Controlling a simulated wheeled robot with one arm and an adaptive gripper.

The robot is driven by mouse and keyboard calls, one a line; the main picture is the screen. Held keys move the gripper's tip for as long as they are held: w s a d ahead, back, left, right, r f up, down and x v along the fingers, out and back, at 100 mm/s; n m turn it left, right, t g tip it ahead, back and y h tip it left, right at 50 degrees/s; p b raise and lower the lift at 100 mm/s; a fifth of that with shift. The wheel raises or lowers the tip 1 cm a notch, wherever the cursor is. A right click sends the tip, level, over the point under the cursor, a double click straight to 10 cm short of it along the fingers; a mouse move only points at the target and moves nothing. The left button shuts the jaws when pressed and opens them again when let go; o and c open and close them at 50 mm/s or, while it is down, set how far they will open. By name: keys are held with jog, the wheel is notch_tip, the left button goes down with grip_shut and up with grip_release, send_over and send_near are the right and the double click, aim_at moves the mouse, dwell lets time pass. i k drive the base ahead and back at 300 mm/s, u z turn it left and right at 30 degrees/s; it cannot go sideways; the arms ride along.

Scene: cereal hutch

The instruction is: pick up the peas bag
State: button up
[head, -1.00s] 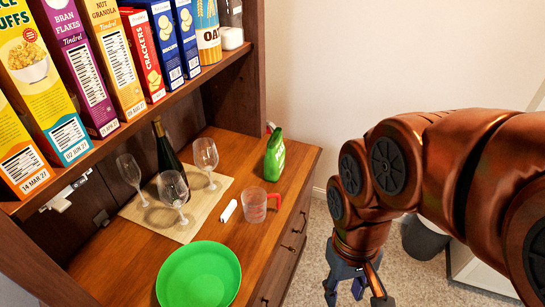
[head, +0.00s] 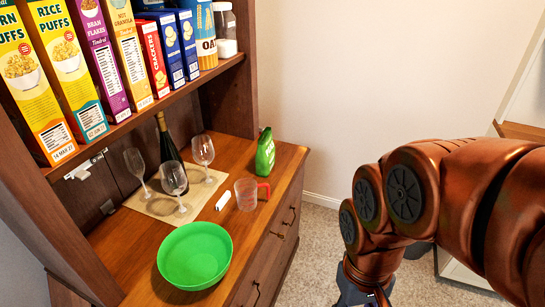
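A green bag (head: 265,153), which looks like the peas bag, stands upright on the wooden counter of the hutch near its far right end. Its lettering is too small to read. My gripper (head: 360,299) is at the bottom edge of the head view, right of the counter and well apart from the bag. Only its upper part shows; its fingers are cut off by the frame.
A measuring cup with a red handle (head: 247,194) stands in front of the bag. A small white item (head: 223,201), wine glasses (head: 173,181), a dark bottle (head: 168,145) and a green bowl (head: 195,256) share the counter. Cereal boxes (head: 104,65) fill the shelf above.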

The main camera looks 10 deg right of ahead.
aim_at(265, 156)
jog(key=i, duration=0.5)
jog(key=u, duration=1.85)
